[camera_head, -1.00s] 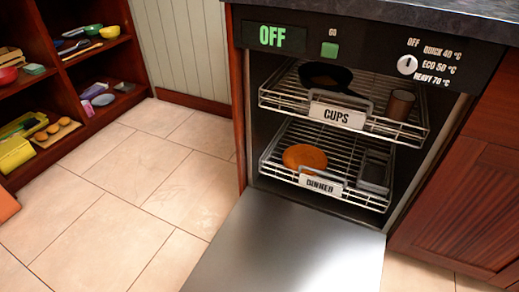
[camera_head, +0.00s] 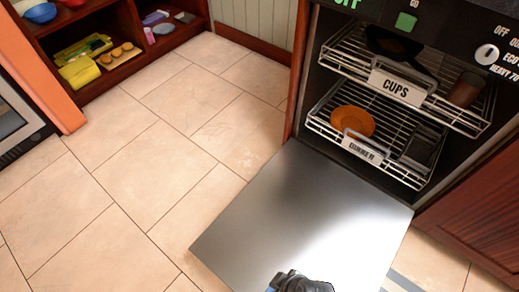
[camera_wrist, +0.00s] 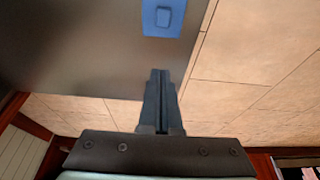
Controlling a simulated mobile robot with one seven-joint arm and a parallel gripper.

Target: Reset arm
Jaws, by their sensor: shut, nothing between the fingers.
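My gripper (camera_wrist: 160,76) is shut and empty in the wrist view, its dark fingers together. They show against a grey panel and the tiled floor. In the head view, a dark part of my arm's end shows at the bottom edge, in front of the dishwasher's lowered door (camera_head: 300,215); its fingertips cannot be made out there. The wrist view also shows a blue square fitting (camera_wrist: 163,18) on the grey panel, just beyond the fingertips. I cannot tell how far the fingers are from the panel.
The upper rack (camera_head: 400,88), labelled CUPS, holds a dark pan (camera_head: 390,44) and a brown cup (camera_head: 465,90). The lower rack (camera_head: 365,150) holds an orange plate (camera_head: 352,121). Shelves (camera_head: 120,58) with dishes stand upper left. Floor (camera_head: 130,160) left of the door is clear.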

